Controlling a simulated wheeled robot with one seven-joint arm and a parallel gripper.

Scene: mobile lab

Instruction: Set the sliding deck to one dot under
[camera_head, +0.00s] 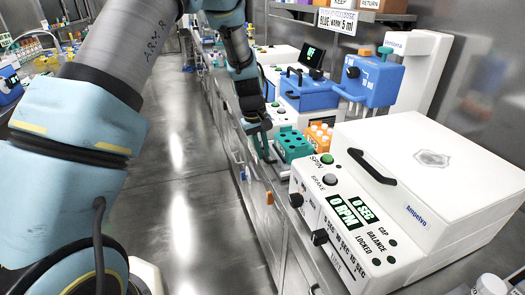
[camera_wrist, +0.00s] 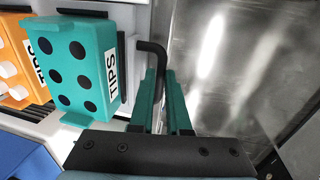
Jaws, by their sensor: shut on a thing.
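My gripper (camera_head: 261,143) reaches down at the front edge of the bench, left of the teal tip rack (camera_head: 293,144). In the wrist view its two teal fingers (camera_wrist: 166,100) are shut on a bent black handle (camera_wrist: 153,47). The handle seems to belong to the sliding deck, whose pale surface shows in part beside the rack (camera_wrist: 134,25). The teal rack, marked TIPS (camera_wrist: 72,65), and an orange rack (camera_wrist: 14,60) stand there side by side. No dot scale or pointer for the deck can be made out in either view.
A white centrifuge (camera_head: 430,160) with a black lid handle and panel stands close on the right. A blue device (camera_head: 370,80) and other instruments stand farther back along the bench. The aisle floor (camera_head: 180,190) to the left is clear.

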